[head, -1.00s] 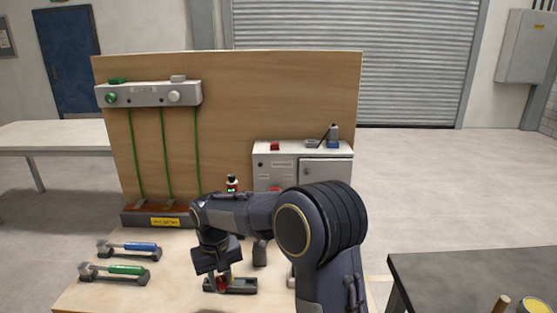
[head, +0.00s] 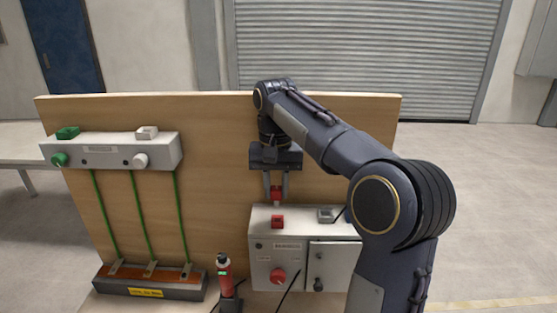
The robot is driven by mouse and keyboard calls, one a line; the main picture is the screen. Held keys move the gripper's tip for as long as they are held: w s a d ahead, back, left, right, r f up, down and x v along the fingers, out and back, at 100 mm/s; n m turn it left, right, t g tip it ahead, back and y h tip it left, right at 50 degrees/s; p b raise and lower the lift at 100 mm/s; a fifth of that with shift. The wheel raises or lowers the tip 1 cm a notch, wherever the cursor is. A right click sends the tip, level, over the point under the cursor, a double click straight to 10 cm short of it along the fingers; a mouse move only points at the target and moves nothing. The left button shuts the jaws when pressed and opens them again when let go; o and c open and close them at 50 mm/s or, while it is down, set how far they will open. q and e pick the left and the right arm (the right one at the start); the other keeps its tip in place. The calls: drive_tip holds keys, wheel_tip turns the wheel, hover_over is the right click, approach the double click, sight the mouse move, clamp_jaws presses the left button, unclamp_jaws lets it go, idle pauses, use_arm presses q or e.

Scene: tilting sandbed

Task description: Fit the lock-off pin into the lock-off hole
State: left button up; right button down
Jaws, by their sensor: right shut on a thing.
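My right gripper (head: 276,183) reaches in over the grey control box (head: 264,248), pointing down. It is shut on a small red piece (head: 276,196), which looks like the lock-off pin. The piece hangs upright between the fingers, above the box's top. A red block (head: 277,221) sits on the box top, almost directly below the held piece in the picture. I cannot make out the lock-off hole or tell which fitting holds it. The box front has a red round knob (head: 278,276) and a door with a handle. My left gripper is not in view.
A grey block (head: 325,215) stands on the box top, right of the red block. A red and black handheld device (head: 225,275) stands left of the box. A wooden board (head: 220,150) rises behind, carrying a grey terminal bar (head: 105,152) with green rods.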

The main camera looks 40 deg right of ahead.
sight(277, 199)
drive_tip(key=shift+d+r, duration=0.25)
drive_tip(key=shift+r, duration=0.15)
drive_tip(key=shift+s+a, duration=0.1)
drive_tip(key=shift+f, duration=0.25)
drive_tip(key=shift+f+b, duration=1)
drive_tip(key=shift+f, duration=1)
